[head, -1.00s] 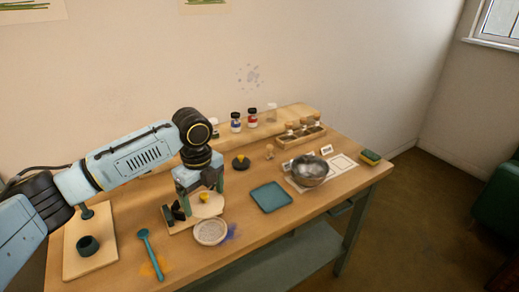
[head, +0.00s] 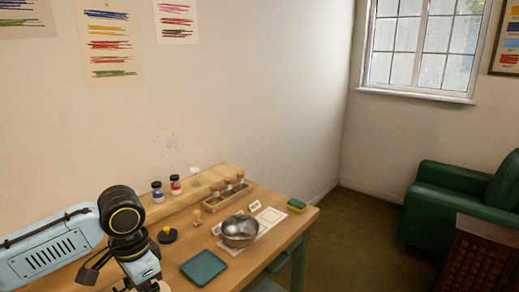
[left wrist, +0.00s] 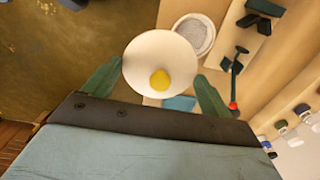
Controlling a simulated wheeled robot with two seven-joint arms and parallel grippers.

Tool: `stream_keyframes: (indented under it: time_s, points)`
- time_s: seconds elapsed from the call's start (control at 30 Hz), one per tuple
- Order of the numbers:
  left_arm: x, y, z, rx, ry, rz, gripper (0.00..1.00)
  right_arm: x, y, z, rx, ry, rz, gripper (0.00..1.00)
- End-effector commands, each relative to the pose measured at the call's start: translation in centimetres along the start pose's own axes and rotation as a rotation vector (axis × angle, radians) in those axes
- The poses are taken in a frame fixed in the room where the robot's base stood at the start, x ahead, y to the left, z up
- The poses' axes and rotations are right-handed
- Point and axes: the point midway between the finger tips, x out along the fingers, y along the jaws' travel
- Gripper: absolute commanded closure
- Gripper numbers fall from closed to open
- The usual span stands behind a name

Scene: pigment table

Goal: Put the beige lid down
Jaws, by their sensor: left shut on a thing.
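The beige lid (left wrist: 146,48) is a pale round disc with a yellow knob (left wrist: 160,80). In the left wrist view it sits between the two green fingers of my left gripper (left wrist: 158,72), which is shut on it. It hides part of the table below. In the head view the gripper's wrist shows at the bottom left, while the fingers and nearly all of the lid are cut off by the lower edge. My right gripper is in neither view.
A pale dish (left wrist: 194,36) shows in the left wrist view.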

Motion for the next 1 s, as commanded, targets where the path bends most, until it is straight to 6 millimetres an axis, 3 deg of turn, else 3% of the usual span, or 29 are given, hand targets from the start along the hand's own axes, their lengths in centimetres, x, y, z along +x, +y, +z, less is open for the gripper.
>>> stream_keyframes:
  time_s: [0.3, 0.5, 1.0]
  points:
    - [-0.4, 2.6, -0.1, -0.475, -0.006, -0.001, 0.38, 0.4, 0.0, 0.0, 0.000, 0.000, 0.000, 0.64]
    - [-0.5, 3.5, 0.0, -0.663, -0.011, -0.002, 0.38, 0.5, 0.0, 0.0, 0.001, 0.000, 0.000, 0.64]
    - [-0.6, 3.8, 0.0, -0.726, -0.013, -0.003, 0.39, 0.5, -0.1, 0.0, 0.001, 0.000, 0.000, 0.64]
